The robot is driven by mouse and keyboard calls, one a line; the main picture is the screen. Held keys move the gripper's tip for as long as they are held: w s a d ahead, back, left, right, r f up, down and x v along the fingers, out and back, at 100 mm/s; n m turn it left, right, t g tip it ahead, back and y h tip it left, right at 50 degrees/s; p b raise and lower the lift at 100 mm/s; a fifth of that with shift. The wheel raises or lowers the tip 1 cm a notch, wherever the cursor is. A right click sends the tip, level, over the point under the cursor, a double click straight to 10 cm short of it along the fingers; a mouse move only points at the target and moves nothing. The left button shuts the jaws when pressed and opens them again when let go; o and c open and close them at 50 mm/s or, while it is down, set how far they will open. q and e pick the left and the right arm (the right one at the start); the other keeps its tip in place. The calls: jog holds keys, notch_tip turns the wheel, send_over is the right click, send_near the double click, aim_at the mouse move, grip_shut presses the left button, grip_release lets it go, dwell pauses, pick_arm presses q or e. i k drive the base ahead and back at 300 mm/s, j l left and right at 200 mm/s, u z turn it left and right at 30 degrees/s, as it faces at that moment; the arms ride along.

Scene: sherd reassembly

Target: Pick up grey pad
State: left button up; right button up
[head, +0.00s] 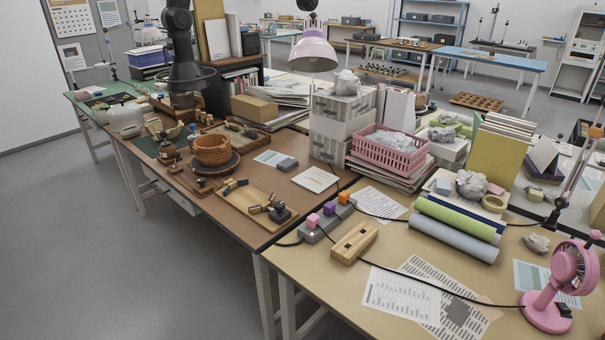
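A small dark grey block (287,164), which looks like the grey pad, lies flat on the brown table. It is at the right end of a printed card (266,157), behind the wooden board. Nothing rests on it. I cannot tell its exact material at this size. Neither of my grippers is in view.
A wooden board (244,209) with small dark parts lies in front, and a round brown pot (212,150) stands to the left. A power strip (326,222) with cables lies on the nearer tan table.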

aim_at(289, 164)
jog(key=u, duration=0.8)
jog(key=i+j+u, duration=0.1)
jog(key=i+u, duration=0.25)
jog(key=i, duration=0.4)
jog(key=i+l+u, duration=0.1)
jog(key=i+u, duration=0.3)
jog(key=i, duration=0.35)
jog(key=i+j+u, duration=0.1)
jog(key=i+u, duration=0.6)
jog(key=u, duration=0.15)
jog(key=i+l+u, duration=0.1)
jog(key=i+u, duration=0.3)
jog(key=i+l+u, duration=0.2)
jog(key=u, duration=0.25)
jog(key=i+u, duration=0.1)
jog(key=u, duration=0.3)
jog(key=i+u, duration=0.15)
jog(key=u, duration=0.3)
jog(key=i+u, duration=0.15)
jog(key=u, duration=0.25)
jog(key=i+u, duration=0.1)
jog(key=u, duration=0.35)
jog(key=i+l+u, duration=0.1)
jog(key=u, duration=0.3)
jog(key=l+u, duration=0.2)
jog(key=u, duration=0.2)
jog(key=i, duration=0.05)
